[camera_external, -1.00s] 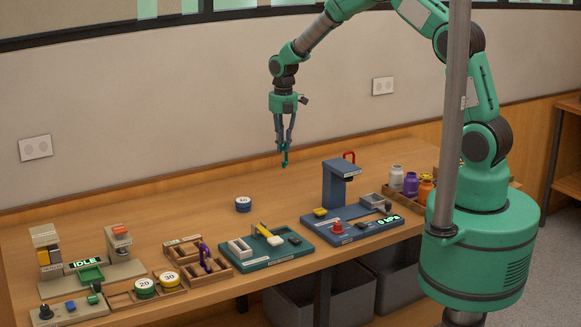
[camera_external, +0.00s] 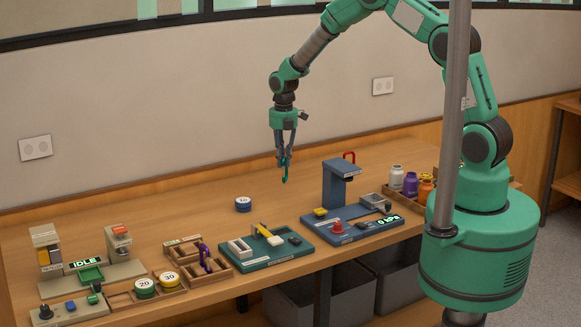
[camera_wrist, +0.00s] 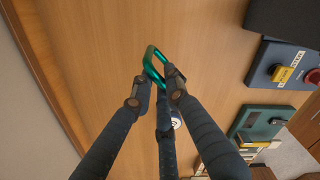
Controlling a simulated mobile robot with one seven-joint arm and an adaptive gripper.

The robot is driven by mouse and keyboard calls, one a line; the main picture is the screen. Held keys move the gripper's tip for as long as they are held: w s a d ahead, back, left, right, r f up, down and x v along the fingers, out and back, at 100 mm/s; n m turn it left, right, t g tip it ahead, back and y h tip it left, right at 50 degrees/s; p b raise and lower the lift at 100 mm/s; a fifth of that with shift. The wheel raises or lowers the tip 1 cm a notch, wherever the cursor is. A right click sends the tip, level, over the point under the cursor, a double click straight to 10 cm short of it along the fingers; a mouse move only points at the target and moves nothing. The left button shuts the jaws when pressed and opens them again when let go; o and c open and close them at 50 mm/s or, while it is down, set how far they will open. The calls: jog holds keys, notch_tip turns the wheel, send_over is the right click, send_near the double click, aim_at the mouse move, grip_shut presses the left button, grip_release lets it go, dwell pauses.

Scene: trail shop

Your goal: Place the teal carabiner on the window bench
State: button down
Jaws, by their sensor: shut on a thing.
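The teal carabiner (camera_external: 285,172) is held in my gripper (camera_external: 284,158), above the wooden bench (camera_external: 150,225). In the wrist view the teal carabiner (camera_wrist: 152,62) sticks out past the fingertips of my gripper (camera_wrist: 156,90), which are closed on its near part. Bare wood of the bench (camera_wrist: 100,40) lies below it. The carabiner looks clear of the bench top.
The bench's back strip is clear.

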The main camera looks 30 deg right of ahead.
jog(key=shift+f, duration=0.2)
jog(key=shift+f, duration=1.85)
jog(key=shift+f, duration=0.15)
jog(key=c, duration=1.7)
grip_release()
notch_tip(320, 180, up, 12)
jog(key=shift+r, duration=0.15)
